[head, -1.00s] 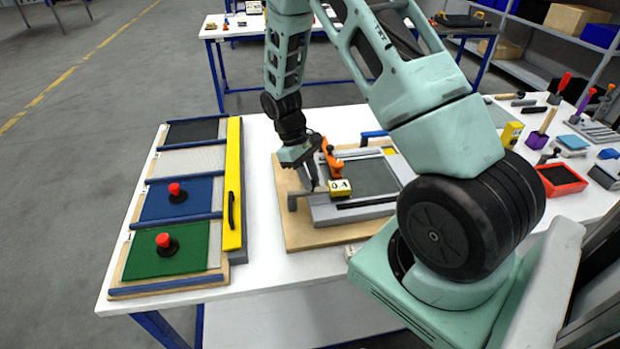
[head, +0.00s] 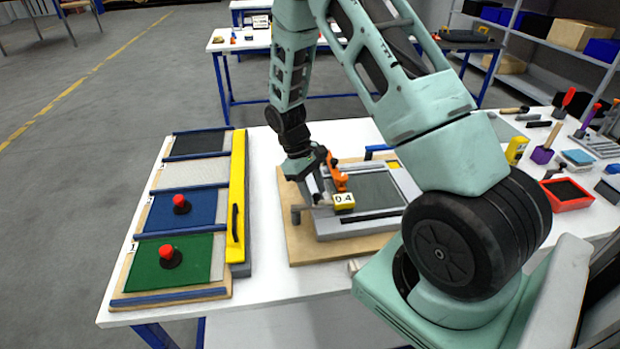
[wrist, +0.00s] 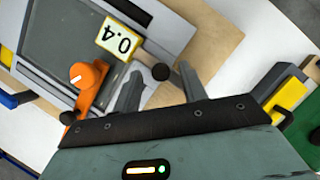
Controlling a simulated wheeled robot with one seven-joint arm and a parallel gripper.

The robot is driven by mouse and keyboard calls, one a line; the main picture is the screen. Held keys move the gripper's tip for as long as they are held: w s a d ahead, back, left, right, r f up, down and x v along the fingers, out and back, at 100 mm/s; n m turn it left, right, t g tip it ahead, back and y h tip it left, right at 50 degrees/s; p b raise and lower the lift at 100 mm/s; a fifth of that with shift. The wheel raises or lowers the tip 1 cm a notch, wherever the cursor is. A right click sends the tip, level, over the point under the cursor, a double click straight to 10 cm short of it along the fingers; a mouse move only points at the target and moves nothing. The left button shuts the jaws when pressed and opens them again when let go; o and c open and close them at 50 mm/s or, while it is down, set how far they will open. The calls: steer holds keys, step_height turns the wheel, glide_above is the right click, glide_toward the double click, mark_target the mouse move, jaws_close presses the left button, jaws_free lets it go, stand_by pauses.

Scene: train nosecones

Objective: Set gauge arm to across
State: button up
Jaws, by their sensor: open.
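The fixture with a dark panel in a grey frame (head: 368,225) sits on a wooden board (head: 287,190) on the white table. A yellow tag marked 0.4 (head: 344,201) is at its near left side and also shows in the wrist view (wrist: 118,38). Beside the tag a short grey arm ends in a black ball knob (wrist: 160,72); I take this as the gauge arm. An orange lever (wrist: 88,82) is at the fixture's left. My gripper (head: 320,199) is open; in the wrist view its fingers (wrist: 160,80) lie on either side of the knob. I cannot tell whether they touch it.
A rack on the left holds green (head: 150,275) and blue (head: 165,208) panels with red-topped knobs, and a yellow bar (head: 237,190). Tools and a red tray (head: 566,194) lie at right. White table shows between rack and board.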

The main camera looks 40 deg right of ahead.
steer(key=b+v, duration=0.3)
steer(key=v, duration=1.4)
steer(key=shift+r+b, duration=0.15)
steer(key=shift+b, duration=0.2)
steer(key=s+a+n+t, duration=0.1)
steer(key=s+a, duration=0.3)
steer(key=a, duration=0.3)
steer(key=s+a+r+n+t, duration=0.1)
steer(key=s+a, duration=0.2)
steer(key=a, duration=0.5)
steer(key=s+a+n+t, duration=0.1)
steer(key=s+a, duration=0.3)
steer(key=a, duration=0.3)
steer(key=s+a+f+n, duration=0.1)
steer(key=s+a, duration=0.2)
steer(key=s, duration=0.4)
steer(key=s+a+f+n+t+y, duration=0.1)
steer(key=s+a, duration=0.3)
steer(key=s, duration=0.4)
steer(key=shift+s+y+b, duration=0.25)
steer(key=shift+y+b, duration=0.05)
steer(key=shift+b, duration=0.15)
